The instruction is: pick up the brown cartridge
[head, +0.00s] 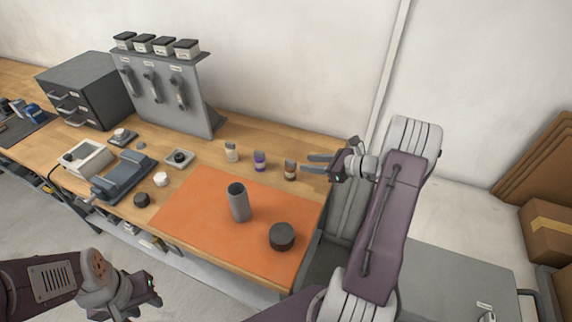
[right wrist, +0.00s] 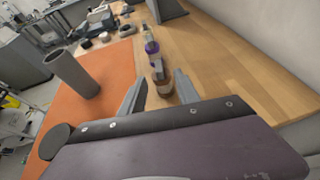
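The brown cartridge (head: 290,170) stands upright on the wooden bench behind the orange mat, rightmost in a row of three small cartridges. In the right wrist view the brown cartridge (right wrist: 162,84) appears between the two fingers, a little beyond their tips. My right gripper (head: 308,163) is open just to the right of the cartridge, fingers pointing at it; its fingers also show in the right wrist view (right wrist: 160,92). I see no contact clearly. My left gripper (head: 150,290) is low at the front left, away from the bench items; its finger opening is not clear.
A purple cartridge (head: 260,160) and a white cartridge (head: 232,152) stand left of the brown one. A grey cylinder (head: 239,204) and a black round cap (head: 282,237) are on the orange mat (head: 190,215). A blue-grey vise (head: 122,178) and a tool rack (head: 165,95) stand further left.

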